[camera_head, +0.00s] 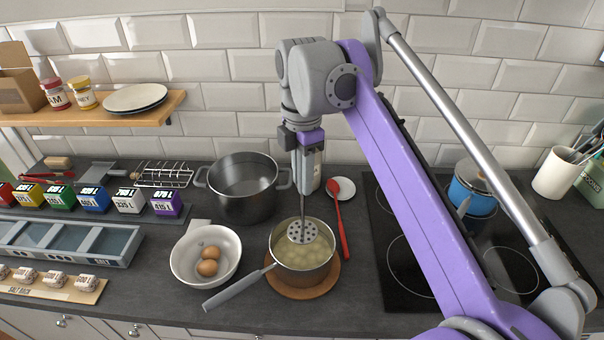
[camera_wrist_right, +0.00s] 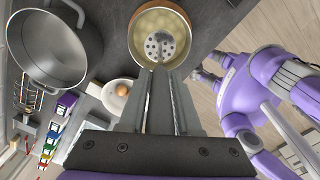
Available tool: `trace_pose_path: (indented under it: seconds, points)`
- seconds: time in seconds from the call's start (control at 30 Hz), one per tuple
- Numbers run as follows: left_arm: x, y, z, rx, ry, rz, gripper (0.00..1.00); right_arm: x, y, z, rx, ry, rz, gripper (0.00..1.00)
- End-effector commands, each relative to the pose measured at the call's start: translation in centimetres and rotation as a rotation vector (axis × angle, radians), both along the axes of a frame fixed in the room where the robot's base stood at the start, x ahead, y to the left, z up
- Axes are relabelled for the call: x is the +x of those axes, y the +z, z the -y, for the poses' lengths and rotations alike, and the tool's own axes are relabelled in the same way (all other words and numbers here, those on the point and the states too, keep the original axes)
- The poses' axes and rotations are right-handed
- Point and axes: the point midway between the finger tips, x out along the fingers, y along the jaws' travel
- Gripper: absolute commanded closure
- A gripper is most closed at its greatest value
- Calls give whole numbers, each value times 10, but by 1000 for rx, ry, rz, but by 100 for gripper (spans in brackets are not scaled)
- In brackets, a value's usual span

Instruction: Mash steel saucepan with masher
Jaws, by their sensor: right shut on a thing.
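The steel saucepan (camera_head: 283,266) stands on a round wooden trivet (camera_head: 328,283), its long handle (camera_head: 240,288) pointing to the front left. Pale round lumps in liquid lie inside it. My right gripper (camera_head: 307,150) is above the pan, pointing down, shut on the masher. The masher's thin shaft (camera_head: 303,205) runs down to a round perforated plate (camera_head: 302,232) over the pan's opening; whether it touches the contents I cannot tell. In the right wrist view the plate (camera_wrist_right: 158,47) shows against the yellowish contents, beyond the fingers (camera_wrist_right: 165,78). My left gripper is not in view.
A white bowl with brown eggs (camera_head: 208,267) stands left of the saucepan. A big stockpot (camera_head: 246,205) is behind. A red spoon (camera_head: 340,222) lies to the right, its end on a white dish (camera_head: 342,187). The black hob (camera_head: 405,270) with a blue pot (camera_head: 470,195) is farther right.

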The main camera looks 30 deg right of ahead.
Motion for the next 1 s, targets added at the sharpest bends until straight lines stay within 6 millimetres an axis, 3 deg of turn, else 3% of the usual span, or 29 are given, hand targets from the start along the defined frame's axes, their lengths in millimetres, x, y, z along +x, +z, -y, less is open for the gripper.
trace_pose_path:
  seconds: [0.6, 1.0]
  points:
    - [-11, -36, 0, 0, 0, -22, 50, -1, -59, 0, 0, 0, -1, 100]
    - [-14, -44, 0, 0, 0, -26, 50, 0, -74, 0, 0, 0, 1, 100]
